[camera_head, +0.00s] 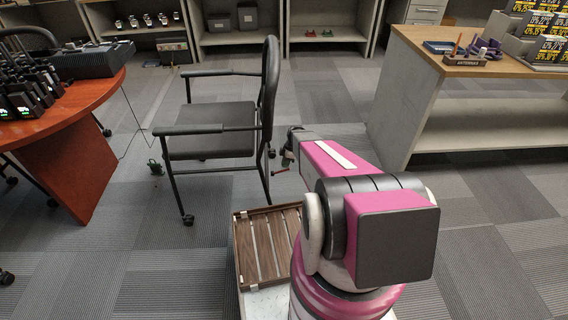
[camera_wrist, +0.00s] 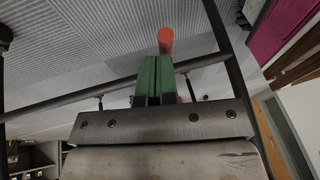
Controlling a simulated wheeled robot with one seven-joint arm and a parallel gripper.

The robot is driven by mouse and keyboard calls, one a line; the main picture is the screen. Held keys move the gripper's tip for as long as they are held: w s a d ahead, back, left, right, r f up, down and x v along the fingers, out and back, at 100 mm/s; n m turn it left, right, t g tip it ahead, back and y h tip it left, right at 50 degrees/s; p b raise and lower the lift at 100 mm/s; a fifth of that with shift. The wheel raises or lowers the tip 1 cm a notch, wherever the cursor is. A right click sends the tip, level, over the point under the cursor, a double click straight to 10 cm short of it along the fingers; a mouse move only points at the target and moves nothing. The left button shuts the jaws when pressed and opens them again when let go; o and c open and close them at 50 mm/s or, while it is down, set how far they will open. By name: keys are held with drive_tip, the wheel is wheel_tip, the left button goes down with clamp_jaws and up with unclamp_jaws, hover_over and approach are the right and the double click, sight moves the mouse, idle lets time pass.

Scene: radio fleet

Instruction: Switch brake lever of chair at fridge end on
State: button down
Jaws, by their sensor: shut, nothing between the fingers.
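A black chair (camera_head: 212,128) on casters stands in the middle of the head view. A short red-tipped lever (camera_head: 280,171) sticks out low on its right side, and its red end (camera_wrist: 166,40) shows in the wrist view. My gripper (camera_head: 287,158) is low at the chair's right side, just above the lever in the picture. In the wrist view its green fingers (camera_wrist: 153,66) are shut and empty, with the red end just beyond their tips. I cannot tell whether they touch. A dark chair bar (camera_wrist: 70,97) passes behind the fingers. No fridge is recognisable.
A red-brown table (camera_head: 75,125) with black devices stands at the left. A wood-topped counter (camera_head: 460,65) is at the right. A slatted wooden tray (camera_head: 265,245) lies in front of the chair.

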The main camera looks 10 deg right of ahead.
drive_tip(key=f+y, duration=0.1)
drive_tip(key=y, duration=0.1)
drive_tip(key=d+f+y, duration=0.1)
drive_tip(key=f+y, duration=0.1)
drive_tip(key=d+f+y, duration=0.1)
drive_tip(key=f+y, duration=0.1)
drive_tip(key=y, duration=0.1)
drive_tip(key=shift+s+f+n+t, duration=0.1)
drive_tip(key=shift+s+n+t, duration=0.05)
drive_tip(key=shift+n+t, duration=0.25)
drive_tip(key=shift+r, duration=0.8)
